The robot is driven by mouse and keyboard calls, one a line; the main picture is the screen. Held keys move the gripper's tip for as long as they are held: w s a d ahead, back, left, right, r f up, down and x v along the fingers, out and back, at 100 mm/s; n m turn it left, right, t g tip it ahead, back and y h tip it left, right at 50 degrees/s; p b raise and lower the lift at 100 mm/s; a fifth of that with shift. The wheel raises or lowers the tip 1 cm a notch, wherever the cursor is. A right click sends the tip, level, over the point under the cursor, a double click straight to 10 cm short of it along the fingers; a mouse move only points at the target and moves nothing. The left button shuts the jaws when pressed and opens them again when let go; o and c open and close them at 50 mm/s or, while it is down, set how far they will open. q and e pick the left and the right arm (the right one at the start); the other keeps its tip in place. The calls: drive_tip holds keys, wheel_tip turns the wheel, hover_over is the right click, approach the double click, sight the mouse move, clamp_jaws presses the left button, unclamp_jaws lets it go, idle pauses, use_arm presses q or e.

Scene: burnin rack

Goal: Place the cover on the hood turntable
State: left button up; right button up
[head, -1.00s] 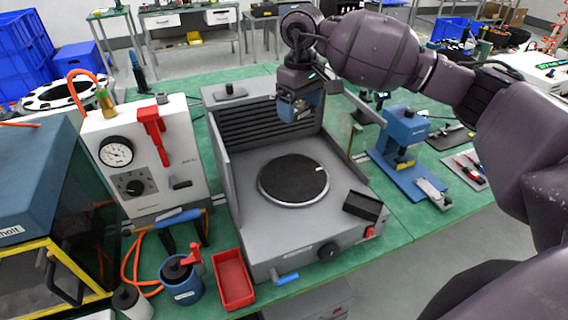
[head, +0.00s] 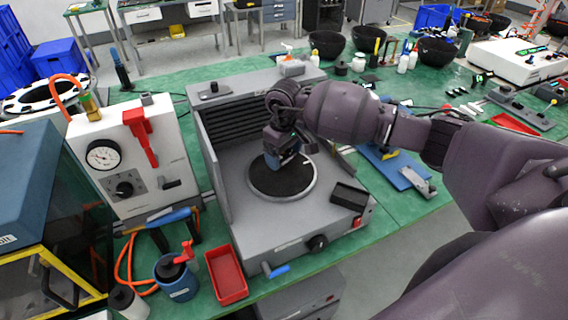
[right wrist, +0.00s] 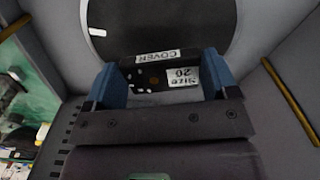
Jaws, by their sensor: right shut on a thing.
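The hood (head: 222,225) is a grey open-fronted bench unit with a black slatted back. Its turntable (head: 285,188) is a round dark disc with a pale rim, set in the hood floor; it also shows at the top of the right wrist view (right wrist: 150,22). My right gripper (head: 288,161) is low over the turntable's back part. In the right wrist view its blue fingers are shut on a small black cover (right wrist: 160,76) with labels reading "COVER" and "Size 20". The head view hides the cover; I cannot tell whether it touches the disc. My left gripper is not in view.
A black tray (head: 350,196) sits on the hood's front right. A white gauge box (head: 128,160) stands left of the hood. A red tray (head: 226,275) and a blue pot (head: 176,280) are at the front left. A blue press base (head: 400,172) lies to the right.

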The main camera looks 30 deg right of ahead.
sight(284, 172)
wheel_tip(284, 172, down, 4)
drive_tip(key=shift+f, duration=0.1)
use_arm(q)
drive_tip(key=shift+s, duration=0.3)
use_arm(e)
drive_tip(key=shift+f, duration=0.1)
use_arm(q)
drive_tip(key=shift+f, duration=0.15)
use_arm(e)
drive_tip(key=shift+f, duration=0.1)
drive_tip(key=shift+f, duration=0.1)
drive_tip(key=o, duration=0.8)
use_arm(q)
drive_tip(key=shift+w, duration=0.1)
